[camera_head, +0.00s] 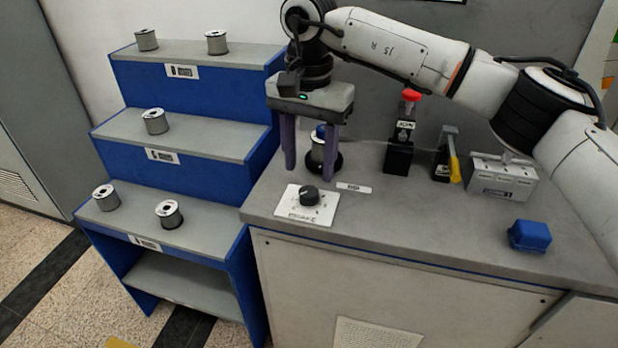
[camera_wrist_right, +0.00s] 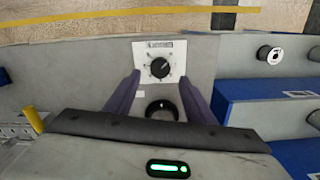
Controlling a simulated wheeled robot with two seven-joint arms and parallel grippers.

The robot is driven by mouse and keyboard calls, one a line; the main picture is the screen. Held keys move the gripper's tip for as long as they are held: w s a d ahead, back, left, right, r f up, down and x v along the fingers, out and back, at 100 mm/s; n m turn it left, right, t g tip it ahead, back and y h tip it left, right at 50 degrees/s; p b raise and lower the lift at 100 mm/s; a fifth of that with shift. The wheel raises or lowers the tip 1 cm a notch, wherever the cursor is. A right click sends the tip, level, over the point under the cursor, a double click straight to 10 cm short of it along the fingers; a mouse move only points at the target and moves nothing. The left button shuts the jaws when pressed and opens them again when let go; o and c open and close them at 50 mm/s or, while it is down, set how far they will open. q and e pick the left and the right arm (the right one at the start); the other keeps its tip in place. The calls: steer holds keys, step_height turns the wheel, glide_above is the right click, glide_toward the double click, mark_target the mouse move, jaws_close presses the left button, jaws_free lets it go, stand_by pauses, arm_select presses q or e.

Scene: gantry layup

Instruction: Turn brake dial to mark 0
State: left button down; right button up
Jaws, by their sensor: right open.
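The brake dial (camera_head: 309,196) is a black knob on a white marked plate (camera_head: 318,212) near the front left of the grey bench. It also shows in the right wrist view (camera_wrist_right: 160,68), with marks around it too small to read. My right gripper (camera_head: 309,176) points down with its purple fingers apart, above the bench and behind the dial. In the right wrist view its fingers (camera_wrist_right: 160,92) are spread either side of a black round base, with the dial beyond their tips. A spool on a spindle (camera_head: 318,150) stands between or behind the fingers. My left gripper is not in view.
A red-topped black device (camera_head: 400,140), a yellow-handled device (camera_head: 448,158), a grey box (camera_head: 502,178) and a blue block (camera_head: 529,236) stand on the bench (camera_head: 400,235). Blue stepped shelves (camera_head: 190,130) with several spools are at left. The bench right of the dial is clear.

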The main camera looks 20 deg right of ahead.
mark_target(309, 190)
steer(key=shift+r, duration=2.25)
